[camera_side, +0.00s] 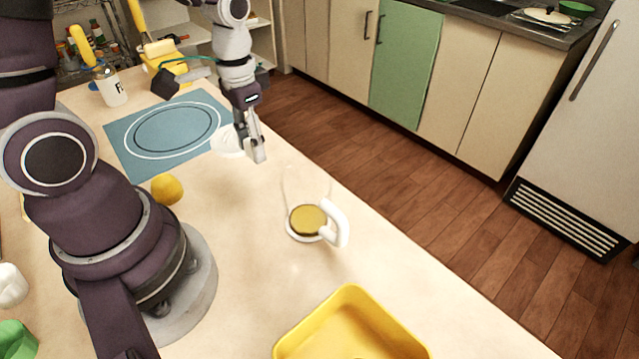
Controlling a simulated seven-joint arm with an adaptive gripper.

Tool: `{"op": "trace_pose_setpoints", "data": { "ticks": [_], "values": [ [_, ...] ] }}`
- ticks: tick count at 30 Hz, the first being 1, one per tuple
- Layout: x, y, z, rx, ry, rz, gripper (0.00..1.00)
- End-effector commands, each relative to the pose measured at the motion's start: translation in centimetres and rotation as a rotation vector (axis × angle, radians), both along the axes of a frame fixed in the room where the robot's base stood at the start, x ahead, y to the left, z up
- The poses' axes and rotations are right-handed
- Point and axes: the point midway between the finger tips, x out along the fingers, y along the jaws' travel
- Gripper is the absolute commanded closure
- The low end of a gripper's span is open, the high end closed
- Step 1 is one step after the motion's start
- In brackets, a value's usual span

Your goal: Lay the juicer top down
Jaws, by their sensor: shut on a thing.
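My gripper (254,148) points down above the counter's far edge side and is shut on a small white piece, which looks like the juicer top (228,142). The piece sticks out to the left of the fingers, over the right end of the blue mat (117,139). It is partly hidden by the fingers, and I cannot tell whether it touches the mat. A clear jug with a white handle (336,222) and yellow-brown liquid (307,219) in its bottom stands on the counter to the right.
A yellow tray (290,343) sits at the front. A bottle (110,88) and a yellow machine (163,58) stand at the back left. The counter (240,240) between lemon and jug is clear.

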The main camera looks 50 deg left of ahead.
Motion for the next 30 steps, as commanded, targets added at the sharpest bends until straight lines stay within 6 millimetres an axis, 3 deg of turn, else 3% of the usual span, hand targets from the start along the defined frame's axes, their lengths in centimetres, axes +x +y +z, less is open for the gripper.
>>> {"op": "trace_pose_setpoints", "data": {
  "ticks": [3, 12, 24, 25, 30],
  "values": [
    [-0.4, 0.4, -2.6, -0.003, 0.009, 0.016, 0.97],
    [-0.3, 0.3, -7.7, -0.002, 0.005, 0.013, 0.97],
    [-0.2, 0.3, -8.3, 0.000, 0.000, 0.013, 0.97],
    [-0.2, 0.3, -8.3, 0.000, 0.000, 0.013, 0.65],
    [-0.2, 0.3, -8.3, 0.000, -0.001, 0.013, 0.42]
  ]
}}
